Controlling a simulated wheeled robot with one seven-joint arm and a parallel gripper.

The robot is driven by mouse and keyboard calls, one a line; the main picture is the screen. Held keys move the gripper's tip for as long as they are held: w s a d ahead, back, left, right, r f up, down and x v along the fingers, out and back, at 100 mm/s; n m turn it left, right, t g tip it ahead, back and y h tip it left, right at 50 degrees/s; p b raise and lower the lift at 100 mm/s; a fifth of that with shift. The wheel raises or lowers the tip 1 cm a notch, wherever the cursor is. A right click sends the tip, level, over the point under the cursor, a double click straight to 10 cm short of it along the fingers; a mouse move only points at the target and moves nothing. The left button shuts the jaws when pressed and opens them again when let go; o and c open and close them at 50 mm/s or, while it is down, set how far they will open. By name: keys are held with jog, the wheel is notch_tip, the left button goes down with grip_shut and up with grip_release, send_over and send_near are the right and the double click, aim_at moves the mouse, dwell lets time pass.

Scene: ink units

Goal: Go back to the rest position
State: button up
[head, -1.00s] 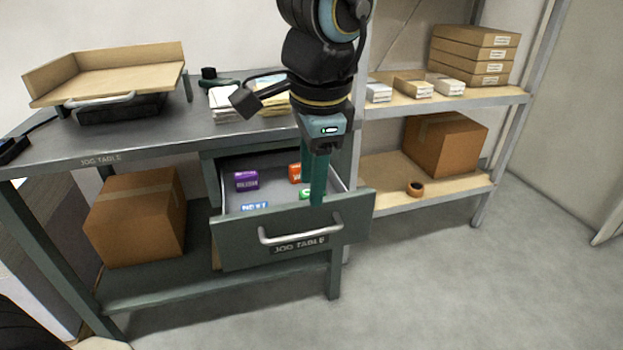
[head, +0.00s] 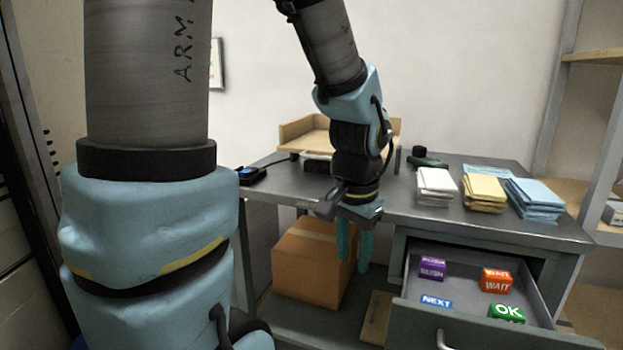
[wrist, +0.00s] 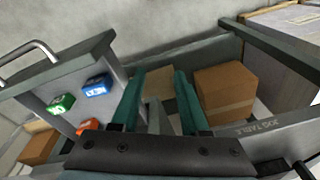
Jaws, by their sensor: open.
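My gripper (head: 353,262) hangs fingers down in front of the table's front edge, left of the open drawer (head: 400,310). Its two green fingers are apart with nothing between them; they also show in the wrist view (wrist: 158,85). In the drawer lie a purple block (head: 432,270), an orange WAIT block (head: 496,281), a blue NEXT block (head: 436,302) and a green OK block (head: 507,312). The wrist view shows the blue block (wrist: 96,87), the green block (wrist: 60,104) and part of the orange block (wrist: 86,127). The purple block is not visible there.
A cardboard box (head: 312,270) stands on the lower shelf behind my gripper. The grey tabletop (head: 400,197) carries a wooden tray (head: 310,130) and white (head: 436,185), yellow (head: 483,192) and blue (head: 533,200) paper stacks. The drawer juts out. Metal shelving (head: 590,110) stands at right.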

jog(key=w+a+f+n, duration=0.2)
jog(key=a+n, duration=0.6)
jog(key=a, duration=0.6)
notch_tip(320, 180, up, 16)
jog(key=p, duration=1.6)
jog(key=shift+w, duration=0.2)
